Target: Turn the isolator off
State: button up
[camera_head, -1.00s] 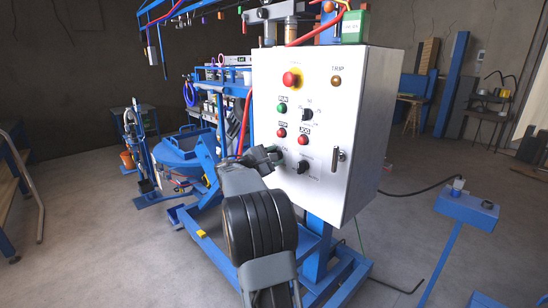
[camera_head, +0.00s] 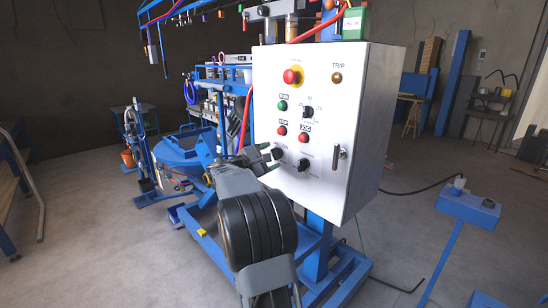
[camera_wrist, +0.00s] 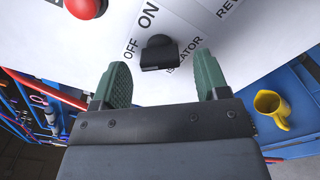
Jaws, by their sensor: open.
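The isolator knob (camera_wrist: 160,55) is a black rotary switch on the white panel in the wrist view, with ON, OFF and ISOLATOR printed around it. In the head view the isolator knob (camera_head: 277,153) is at the lower left of the control box front. My gripper (camera_wrist: 162,70) is open, with its two green fingers on either side of the knob's near end and nothing held. In the head view my gripper (camera_head: 271,159) is close to the panel at this knob. I cannot tell whether the fingers touch the panel. The knob's exact setting is unclear.
The white control box (camera_head: 335,110) also carries a red emergency button (camera_head: 291,77), a green button (camera_head: 282,106), red buttons and other knobs. A door handle (camera_head: 339,155) sticks out at the right. A blue pedestal box (camera_head: 467,207) stands to the right.

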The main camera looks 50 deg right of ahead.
jog(key=a+b, duration=0.1)
jog(key=a, duration=1)
jog(key=shift+w+a+b, duration=0.15)
jog(key=shift+w+b, duration=0.15)
jog(key=shift+w, duration=0.1)
jog(key=shift+w, duration=0.1)
